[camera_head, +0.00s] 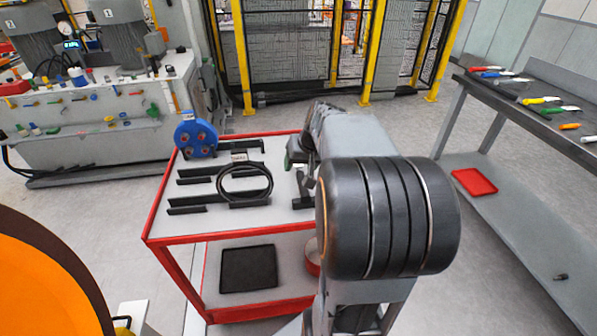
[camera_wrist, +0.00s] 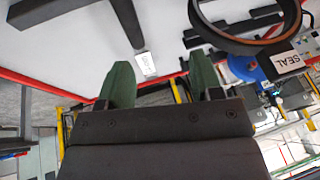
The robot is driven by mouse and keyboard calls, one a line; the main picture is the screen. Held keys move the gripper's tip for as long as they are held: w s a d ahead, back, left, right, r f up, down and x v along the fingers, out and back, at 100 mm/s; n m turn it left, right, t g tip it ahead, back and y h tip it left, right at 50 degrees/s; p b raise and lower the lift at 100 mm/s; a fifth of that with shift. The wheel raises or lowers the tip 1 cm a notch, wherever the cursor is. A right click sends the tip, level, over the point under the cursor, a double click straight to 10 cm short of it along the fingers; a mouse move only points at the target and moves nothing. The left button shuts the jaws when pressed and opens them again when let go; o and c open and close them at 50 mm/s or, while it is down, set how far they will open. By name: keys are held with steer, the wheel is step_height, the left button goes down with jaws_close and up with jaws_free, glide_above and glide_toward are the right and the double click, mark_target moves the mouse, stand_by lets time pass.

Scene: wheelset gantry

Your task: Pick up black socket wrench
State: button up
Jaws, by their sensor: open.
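A black T-shaped piece, which looks like the black socket wrench (camera_head: 302,203), lies on the cart's top near its right side, partly hidden by my arm. In the wrist view a black bar of it (camera_wrist: 127,24) points down toward my gripper, beside a small white label (camera_wrist: 146,64) too small to read. My gripper (camera_wrist: 161,78) is open, with two green fingers apart and nothing seen between them. The fingers appear above the cart top, with the bar beyond them and nearer the left finger. In the head view my arm hides most of the gripper.
The red-edged cart (camera_head: 157,213) also holds black brackets (camera_head: 188,210), a black ring seal (camera_head: 246,199) and a blue round part (camera_head: 196,137). A workbench (camera_head: 548,104) with tools stands at the right. Yellow-posted fencing (camera_head: 243,60) stands behind.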

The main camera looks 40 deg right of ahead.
steer(key=m, duration=0.1)
glide_toward(302, 176)
steer(key=x, duration=0.5)
steer(key=shift+s+a+f, duration=0.1)
steer(key=shift+a+f, duration=0.05)
steer(key=shift+f, duration=0.15)
steer(key=shift+x, duration=3.15)
steer(key=shift+r, duration=0.1)
steer(key=shift+c, duration=0.3)
steer(key=shift+d, duration=0.25)
steer(key=c, duration=1)
steer(key=shift+r, duration=0.1)
steer(key=shift+c, duration=0.2)
